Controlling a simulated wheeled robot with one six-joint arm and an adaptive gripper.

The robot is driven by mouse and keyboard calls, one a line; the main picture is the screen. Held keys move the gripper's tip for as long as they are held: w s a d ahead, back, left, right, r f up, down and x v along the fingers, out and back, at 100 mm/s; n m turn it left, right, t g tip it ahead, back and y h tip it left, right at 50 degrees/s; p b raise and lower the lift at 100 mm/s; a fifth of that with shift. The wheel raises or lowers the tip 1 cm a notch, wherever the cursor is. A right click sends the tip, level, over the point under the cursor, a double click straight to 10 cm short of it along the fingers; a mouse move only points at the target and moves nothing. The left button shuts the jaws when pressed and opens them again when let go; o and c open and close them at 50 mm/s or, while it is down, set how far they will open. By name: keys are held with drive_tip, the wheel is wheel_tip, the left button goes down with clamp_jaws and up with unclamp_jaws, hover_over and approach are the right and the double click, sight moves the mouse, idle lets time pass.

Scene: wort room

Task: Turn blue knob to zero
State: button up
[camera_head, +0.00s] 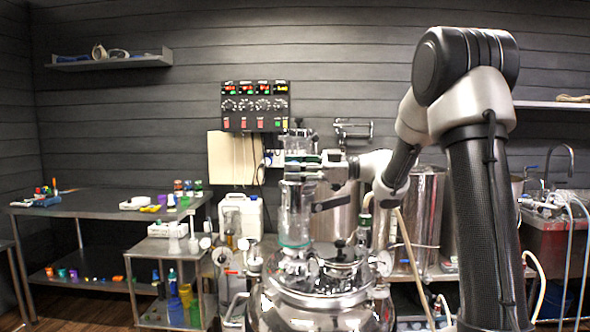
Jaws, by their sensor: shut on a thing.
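My gripper (318,166) is beside the upper part of a glass column (295,213) that stands on a shiny steel kettle (322,302). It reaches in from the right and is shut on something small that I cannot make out. A black control panel (256,106) with red displays, a row of pale-ringed dials and red switches hangs above and left of my gripper.
Steel vessels (425,210) stand behind the column. A metal table (105,207) with small coloured items and a white jug (241,214) are at the left. A sink with hoses (560,225) is at the right. Open floor shows at the lower left.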

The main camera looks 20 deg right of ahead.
drive_tip(key=shift+n+g+y, duration=0.2)
drive_tip(key=shift+n+g, duration=0.95)
drive_tip(key=shift+g, duration=0.65)
drive_tip(key=shift+n+g+y, duration=0.2)
drive_tip(key=shift+n+g, duration=0.95)
drive_tip(key=shift+g, duration=0.65)
drive_tip(key=o, duration=0.7)
drive_tip(key=shift+a, duration=0.1)
drive_tip(key=shift+o, duration=0.2)
drive_tip(key=d, duration=0.7)
drive_tip(key=shift+w+d, duration=0.25)
drive_tip(key=shift+w, duration=0.15)
